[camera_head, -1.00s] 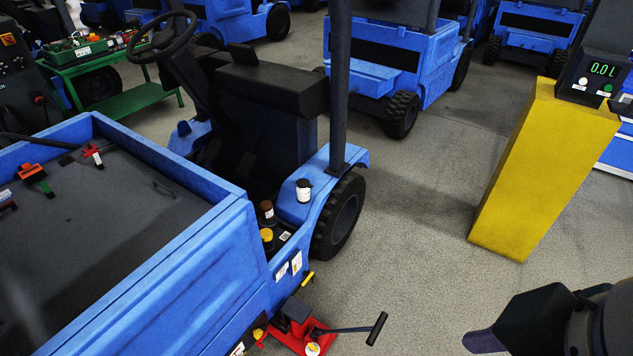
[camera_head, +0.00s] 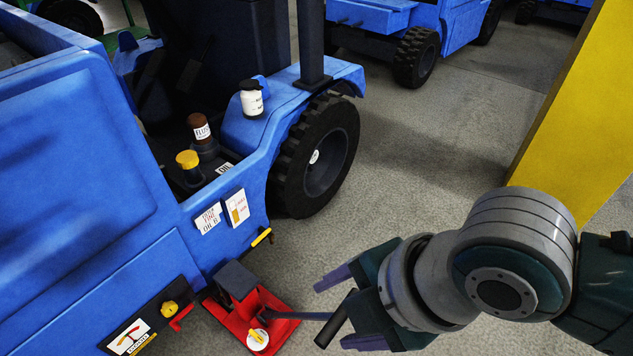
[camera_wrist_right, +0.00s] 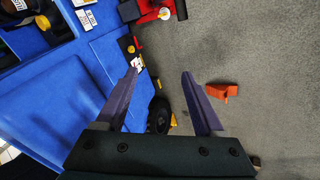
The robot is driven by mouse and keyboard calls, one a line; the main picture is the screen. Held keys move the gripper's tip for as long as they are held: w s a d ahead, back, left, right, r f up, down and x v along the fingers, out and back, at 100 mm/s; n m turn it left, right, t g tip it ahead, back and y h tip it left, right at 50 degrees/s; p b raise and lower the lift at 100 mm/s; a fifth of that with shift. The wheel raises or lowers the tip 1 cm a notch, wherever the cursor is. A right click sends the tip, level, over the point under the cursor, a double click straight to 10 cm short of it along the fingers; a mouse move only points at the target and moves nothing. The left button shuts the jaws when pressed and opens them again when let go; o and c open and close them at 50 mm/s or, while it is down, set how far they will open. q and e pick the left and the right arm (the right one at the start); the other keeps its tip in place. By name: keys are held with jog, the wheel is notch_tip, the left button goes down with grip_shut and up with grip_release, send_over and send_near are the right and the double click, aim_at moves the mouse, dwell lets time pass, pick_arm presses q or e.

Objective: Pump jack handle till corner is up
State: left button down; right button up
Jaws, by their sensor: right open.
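The red jack (camera_head: 270,318) stands on the floor against the blue vehicle's side, with a black pad block on top. Its handle (camera_head: 335,318) sticks out to the right and ends in a black grip. My right gripper (camera_head: 331,315) is open, its purple fingertips above and below the grip in the head view. In the right wrist view, the jack (camera_wrist_right: 152,9) is at the top edge, ahead of the open fingers (camera_wrist_right: 162,68); the grip is not between them there. I cannot tell whether a finger touches the handle. My left gripper is out of view.
The blue vehicle (camera_head: 80,200) fills the left, with its rear wheel (camera_head: 318,155) behind the jack. A yellow post (camera_head: 575,110) stands at the right. An orange object (camera_wrist_right: 222,91) lies on the floor in the wrist view. Grey floor between is clear.

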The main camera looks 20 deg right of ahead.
aim_at(332, 332)
jog(key=w+f+n+b, duration=0.1)
jog(key=w+f+b, duration=0.1)
jog(key=f+b, duration=0.4)
jog(key=w+d+f+n+b, duration=0.1)
jog(key=w+f+b, duration=0.1)
jog(key=f+b, duration=0.5)
jog(key=w+f+n+b, duration=0.2)
jog(key=f+b, duration=0.5)
jog(key=f, duration=0.4)
jog(key=shift+d+f+h, duration=0.25)
jog(key=shift+f+h, duration=0.05)
jog(key=shift+f, duration=0.05)
pick_arm(q)
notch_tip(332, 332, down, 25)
jog(key=b, duration=0.1)
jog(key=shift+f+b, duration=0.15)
jog(key=shift+b, duration=0.2)
pick_arm(e)
jog(key=shift+w+a+f, duration=0.25)
jog(key=shift+w+f, duration=0.05)
jog(key=shift+f, duration=0.3)
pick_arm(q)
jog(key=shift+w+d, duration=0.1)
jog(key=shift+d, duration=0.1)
pick_arm(e)
grip_shut()
